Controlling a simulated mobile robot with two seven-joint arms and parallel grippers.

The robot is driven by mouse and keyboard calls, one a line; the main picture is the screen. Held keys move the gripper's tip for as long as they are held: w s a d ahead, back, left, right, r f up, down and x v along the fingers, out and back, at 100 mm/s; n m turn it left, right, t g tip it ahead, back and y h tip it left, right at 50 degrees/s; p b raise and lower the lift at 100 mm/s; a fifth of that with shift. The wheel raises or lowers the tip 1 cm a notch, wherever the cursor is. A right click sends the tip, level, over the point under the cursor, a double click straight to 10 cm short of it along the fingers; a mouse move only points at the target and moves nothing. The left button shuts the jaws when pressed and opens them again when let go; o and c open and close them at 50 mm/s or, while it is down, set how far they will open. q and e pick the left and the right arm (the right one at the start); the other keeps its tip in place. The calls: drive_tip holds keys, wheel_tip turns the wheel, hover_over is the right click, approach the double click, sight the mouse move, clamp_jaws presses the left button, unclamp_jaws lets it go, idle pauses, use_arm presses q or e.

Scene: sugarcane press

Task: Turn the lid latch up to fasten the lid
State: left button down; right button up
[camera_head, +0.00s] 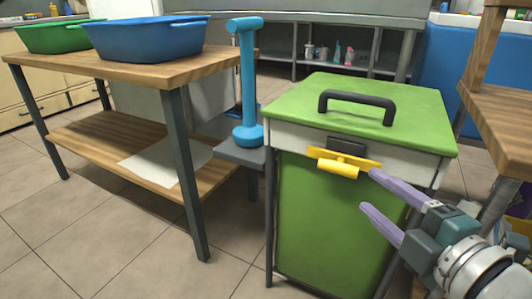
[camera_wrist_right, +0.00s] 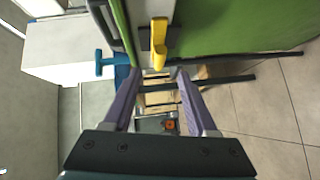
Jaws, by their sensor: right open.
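The yellow lid latch (camera_head: 338,168) is on the front of the green box, just below the lid. Its plate lies roughly level under a dark mount (camera_head: 346,146), with a short round grip below it. The green lid (camera_head: 300,105) with a black handle lies shut on the box. My right gripper (camera_head: 368,190) is open and empty, its purple fingers pointing at the box front, just right of the latch. In the right wrist view the latch (camera_wrist_right: 158,45) shows just beyond and between the open fingertips (camera_wrist_right: 158,72); contact cannot be told. My left gripper is not in view.
A blue upright lever (camera_head: 248,85) stands on a grey ledge left of the box. A wooden table (camera_head: 190,68) with blue and green tubs is at left. Another wooden table (camera_head: 500,115) is close at right, beside my right arm. Open tiled floor lies in front.

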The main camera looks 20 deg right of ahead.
sight(347, 174)
drive_tip(key=w+b, duration=0.1)
drive_tip(key=w, duration=0.2)
drive_tip(key=w+f+b, duration=0.1)
drive_tip(key=w, duration=0.1)
drive_tip(key=w+b, duration=0.2)
drive_tip(key=w, duration=0.1)
drive_tip(key=shift+w+d+f, duration=0.15)
drive_tip(key=shift+w+d, duration=0.1)
drive_tip(key=shift+w, duration=0.45)
clamp_jaws()
